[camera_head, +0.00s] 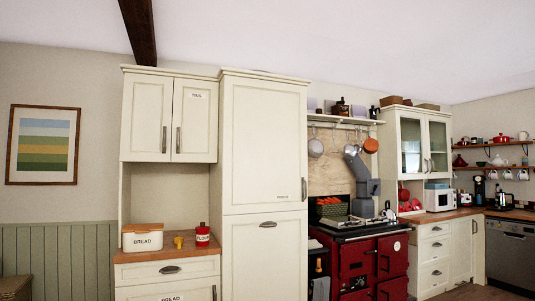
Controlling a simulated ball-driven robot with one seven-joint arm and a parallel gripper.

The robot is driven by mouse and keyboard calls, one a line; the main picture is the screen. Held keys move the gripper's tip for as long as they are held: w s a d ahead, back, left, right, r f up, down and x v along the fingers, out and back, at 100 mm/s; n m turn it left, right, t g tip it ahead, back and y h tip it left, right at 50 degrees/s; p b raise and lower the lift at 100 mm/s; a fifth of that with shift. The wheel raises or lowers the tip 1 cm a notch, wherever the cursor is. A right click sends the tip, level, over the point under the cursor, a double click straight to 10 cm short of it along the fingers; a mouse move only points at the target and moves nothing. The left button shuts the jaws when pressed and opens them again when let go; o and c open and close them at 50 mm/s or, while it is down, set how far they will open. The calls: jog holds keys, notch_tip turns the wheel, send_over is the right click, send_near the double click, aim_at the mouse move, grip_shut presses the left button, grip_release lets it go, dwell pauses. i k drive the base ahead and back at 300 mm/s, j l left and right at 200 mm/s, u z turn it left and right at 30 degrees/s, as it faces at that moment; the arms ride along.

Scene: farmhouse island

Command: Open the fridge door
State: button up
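A tall cream cabinet (264,130) stands left of the range, with a long upper door and a lower panel. A vertical handle (304,189) sits at the lower right edge of the upper door. A cup-shaped handle (268,224) is at the top of the lower panel. Both look closed and flush. I cannot make out my gripper in this view.
A dresser (165,269) with a bread bin (142,237) adjoins the cabinet's left. A red range (365,265) stands to its right, with a grey shape (361,184) above it that I cannot identify. The floor before the cabinet is out of frame.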

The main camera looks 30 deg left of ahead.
aim_at(265, 154)
jog(key=i+j+u, duration=0.2)
jog(key=i, duration=0.15)
jog(key=i+u, duration=0.15)
jog(key=i, duration=0.2)
jog(key=i+u, duration=0.25)
jog(key=i, duration=2.1)
